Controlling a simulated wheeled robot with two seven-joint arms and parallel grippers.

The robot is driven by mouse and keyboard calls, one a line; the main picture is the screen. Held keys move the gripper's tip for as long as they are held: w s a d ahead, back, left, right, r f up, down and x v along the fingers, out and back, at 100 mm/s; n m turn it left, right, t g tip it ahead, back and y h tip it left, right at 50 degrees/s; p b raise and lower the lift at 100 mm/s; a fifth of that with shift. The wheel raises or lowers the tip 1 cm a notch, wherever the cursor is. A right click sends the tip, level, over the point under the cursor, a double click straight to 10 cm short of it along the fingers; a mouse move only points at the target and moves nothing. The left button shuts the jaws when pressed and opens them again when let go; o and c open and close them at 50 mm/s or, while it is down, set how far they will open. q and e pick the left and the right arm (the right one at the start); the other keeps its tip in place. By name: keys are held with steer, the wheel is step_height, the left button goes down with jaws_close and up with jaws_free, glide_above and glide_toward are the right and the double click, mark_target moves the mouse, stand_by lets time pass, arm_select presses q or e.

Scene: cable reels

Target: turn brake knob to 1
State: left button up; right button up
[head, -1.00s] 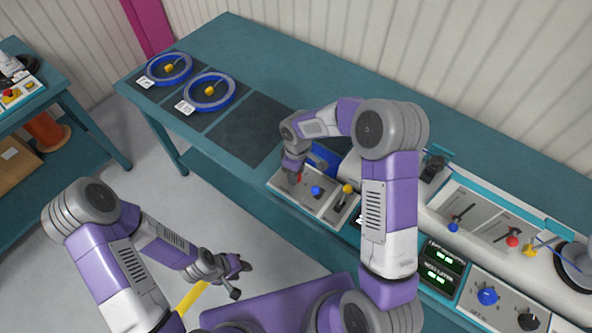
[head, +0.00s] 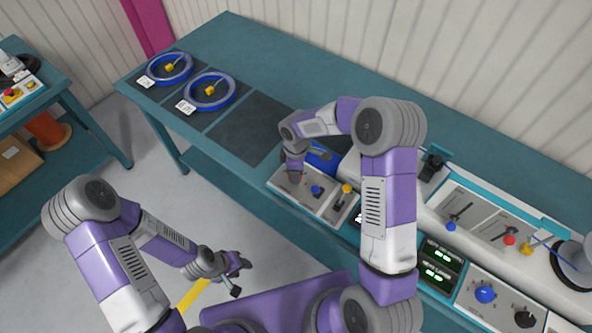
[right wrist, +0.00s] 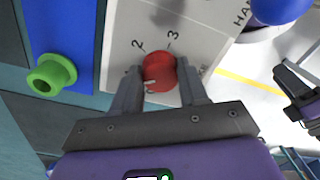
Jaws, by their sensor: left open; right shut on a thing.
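The red brake knob (right wrist: 159,72) sits on a light panel with printed numbers 2 and 3 beside it in the right wrist view. A white mark shows on the knob's near left side. My right gripper (right wrist: 160,92) is shut on the knob, one finger on each side. The left finger covers part of the panel left of the 2. In the head view my right gripper (head: 294,176) reaches down onto the left control panel (head: 312,206) and hides the knob. My left gripper (head: 238,272) is open and empty, over the floor.
A blue knob (head: 316,190) and a yellow-topped lever (head: 347,189) stand right of the gripper. A green knob (right wrist: 52,75) is on a blue part in the wrist view. Two blue reels (head: 210,91) lie at the back left. The bench top (head: 270,62) behind is clear.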

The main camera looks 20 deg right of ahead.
steer(key=shift+r, duration=0.1)
steer(key=o, duration=1.1)
steer(key=shift+c, duration=0.2)
step_height(320, 180, up, 8)
steer(key=shift+w+f+p, duration=0.15)
steer(key=shift+f+p, duration=0.1)
steer(key=shift+p, duration=0.35)
